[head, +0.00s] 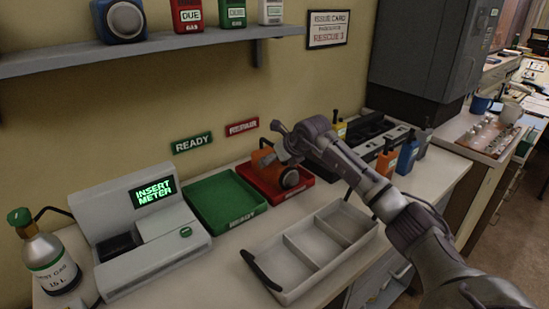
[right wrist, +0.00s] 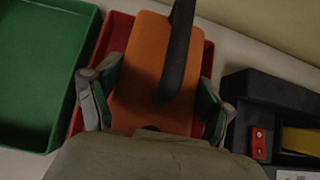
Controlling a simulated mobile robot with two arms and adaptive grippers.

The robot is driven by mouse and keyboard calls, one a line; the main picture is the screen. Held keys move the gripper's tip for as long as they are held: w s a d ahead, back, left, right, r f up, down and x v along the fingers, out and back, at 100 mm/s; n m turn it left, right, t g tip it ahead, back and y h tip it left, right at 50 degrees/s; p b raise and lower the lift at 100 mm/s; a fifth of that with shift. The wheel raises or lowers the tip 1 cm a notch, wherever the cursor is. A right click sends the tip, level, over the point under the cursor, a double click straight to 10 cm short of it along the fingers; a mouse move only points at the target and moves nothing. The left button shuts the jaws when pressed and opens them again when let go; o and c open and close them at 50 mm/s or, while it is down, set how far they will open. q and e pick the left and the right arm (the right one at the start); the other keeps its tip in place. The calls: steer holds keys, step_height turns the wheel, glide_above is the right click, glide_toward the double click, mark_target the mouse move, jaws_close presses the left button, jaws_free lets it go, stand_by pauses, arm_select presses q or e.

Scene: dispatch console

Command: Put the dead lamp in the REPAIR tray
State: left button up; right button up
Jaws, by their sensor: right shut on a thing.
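The orange lamp (head: 262,159) with a round lens is at the red REPAIR tray (head: 247,178). In the right wrist view the lamp (right wrist: 138,80) has a black handle and lies over the red tray (right wrist: 116,32). My right gripper (head: 283,152) is shut on the lamp's body, with one finger on each side in the wrist view (right wrist: 155,98). I cannot tell whether the lamp's underside touches the tray floor. My gripper hides part of the lamp. My left gripper is not in view.
The empty green READY tray (head: 222,196) is left of the red tray. A tester (head: 150,230) reads INSERT METER. An empty three-part tray (head: 315,248) lies in front. A black charger rack (head: 372,138) and upright radios (head: 408,152) stand to the right. A shelf (head: 150,50) overhangs the back.

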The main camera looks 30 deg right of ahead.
steer(key=shift+r, duration=0.1)
steer(key=o, duration=1.6)
steer(key=shift+f, duration=0.2)
steer(key=shift+r, duration=0.1)
steer(key=shift+s+r, duration=0.15)
steer(key=b+v, duration=0.1)
steer(key=v, duration=1)
steer(key=shift+s+r+b, duration=0.25)
steer(key=shift+b, duration=0.1)
